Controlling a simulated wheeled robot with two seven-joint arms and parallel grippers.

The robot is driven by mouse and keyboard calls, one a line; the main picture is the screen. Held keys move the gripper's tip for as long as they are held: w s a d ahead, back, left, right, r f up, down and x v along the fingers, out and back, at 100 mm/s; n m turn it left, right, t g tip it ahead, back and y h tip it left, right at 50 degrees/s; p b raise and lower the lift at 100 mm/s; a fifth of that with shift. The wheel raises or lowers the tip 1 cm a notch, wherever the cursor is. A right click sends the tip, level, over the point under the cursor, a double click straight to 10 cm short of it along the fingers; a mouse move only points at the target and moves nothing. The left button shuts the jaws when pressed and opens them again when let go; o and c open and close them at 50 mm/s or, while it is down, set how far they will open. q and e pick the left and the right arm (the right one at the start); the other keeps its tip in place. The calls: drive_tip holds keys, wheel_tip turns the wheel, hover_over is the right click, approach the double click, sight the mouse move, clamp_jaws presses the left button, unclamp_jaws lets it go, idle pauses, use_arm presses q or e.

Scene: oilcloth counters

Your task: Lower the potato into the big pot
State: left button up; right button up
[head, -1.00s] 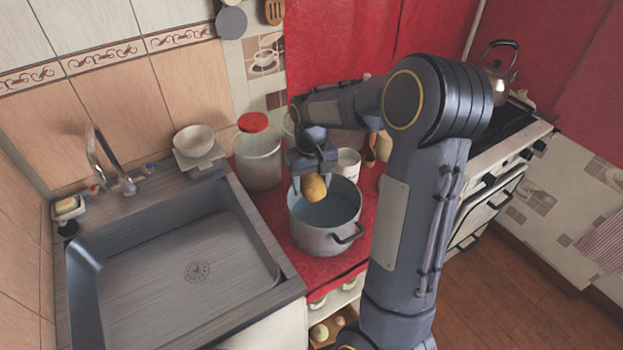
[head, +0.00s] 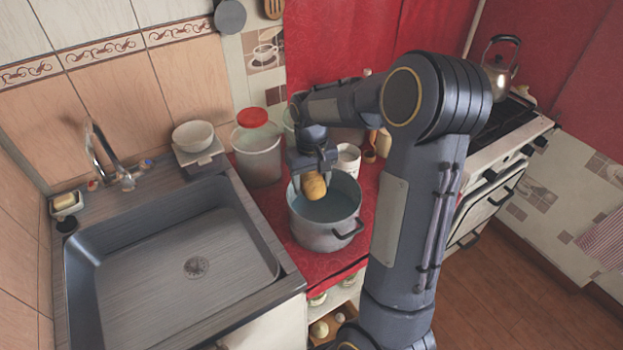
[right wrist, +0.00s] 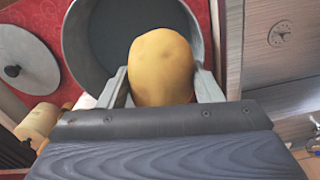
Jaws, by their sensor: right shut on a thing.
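The big pot (head: 325,240) is grey with dark handles and stands on the red oilcloth counter right of the sink. The yellow-brown potato (head: 313,186) is held by my right gripper (head: 311,172) over the pot's opening, toward its far-left side. In the right wrist view the potato (right wrist: 162,68) sits between the two fingers, with the pot (right wrist: 75,40) around and behind it. It covers part of the pot's inside, and whether it is below the rim is hard to tell. My left gripper does not show.
A lidded container with a red top (head: 257,155) and a white mug (head: 348,160) stand behind the pot. The empty sink (head: 180,265) is at left. A stove with a kettle (head: 499,65) is at right. A round grey lid (right wrist: 25,62) lies beside the pot.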

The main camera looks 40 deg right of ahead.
drive_tip(key=shift+f+b, duration=4.3)
drive_tip(key=shift+f, duration=1.8)
drive_tip(key=shift+f, duration=0.15)
drive_tip(key=o, duration=1.1)
wheel_tip(320, 180, up, 8)
drive_tip(key=shift+f, duration=0.1)
